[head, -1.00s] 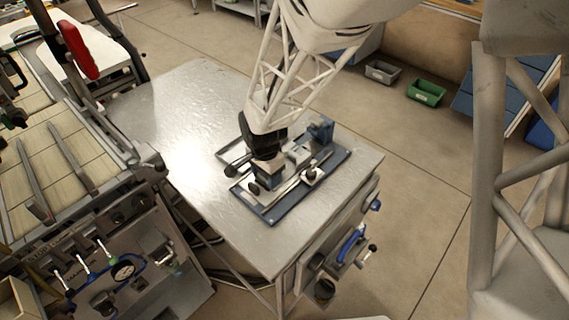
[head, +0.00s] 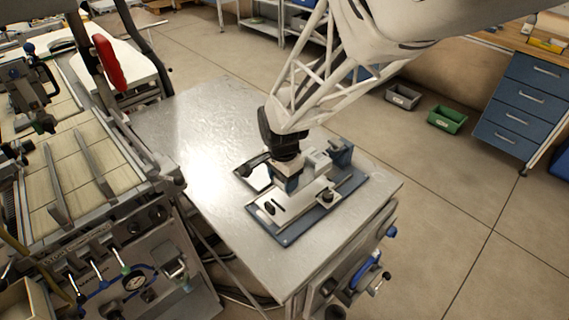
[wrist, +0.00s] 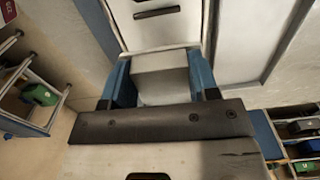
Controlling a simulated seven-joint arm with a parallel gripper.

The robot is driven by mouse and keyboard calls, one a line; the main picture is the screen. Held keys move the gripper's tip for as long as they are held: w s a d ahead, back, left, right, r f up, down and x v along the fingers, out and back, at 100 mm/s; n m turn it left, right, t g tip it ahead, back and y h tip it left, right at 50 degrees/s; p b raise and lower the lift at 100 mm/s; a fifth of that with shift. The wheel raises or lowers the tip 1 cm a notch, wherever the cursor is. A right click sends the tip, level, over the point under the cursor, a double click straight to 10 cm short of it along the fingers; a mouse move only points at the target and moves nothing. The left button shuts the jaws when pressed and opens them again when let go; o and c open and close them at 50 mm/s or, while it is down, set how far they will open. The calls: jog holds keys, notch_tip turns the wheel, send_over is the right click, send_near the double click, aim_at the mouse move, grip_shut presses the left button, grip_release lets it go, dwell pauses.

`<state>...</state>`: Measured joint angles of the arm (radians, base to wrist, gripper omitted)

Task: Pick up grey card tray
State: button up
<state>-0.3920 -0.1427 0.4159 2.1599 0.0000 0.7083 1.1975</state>
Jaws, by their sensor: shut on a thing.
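My gripper (head: 290,184) points down at the fixture on the metal table. In the wrist view its two blue fingers stand on either side of a grey boxy piece (wrist: 160,76), shut on it. This piece matches the grey card tray, though its full shape is hidden. In the head view the gripper and wrist hide most of it. I cannot tell whether it is clear of what lies under it. The fixture is a flat dark blue base plate (head: 288,238) with pale metal parts and black knobs.
The metal table (head: 185,125) has bare room left of the plate. A machine with levers (head: 120,265) stands close at the left. A grey bin (head: 403,96) and a green bin (head: 447,119) lie on the floor behind, near a blue drawer cabinet (head: 520,105).

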jog(key=shift+r, duration=1.75)
jog(key=shift+w, duration=0.1)
send_over(253, 179)
jog(key=shift+w+f, duration=0.1)
jog(key=shift+f, duration=0.8)
jog(key=shift+f, duration=3)
jog(key=shift+f, duration=1.9)
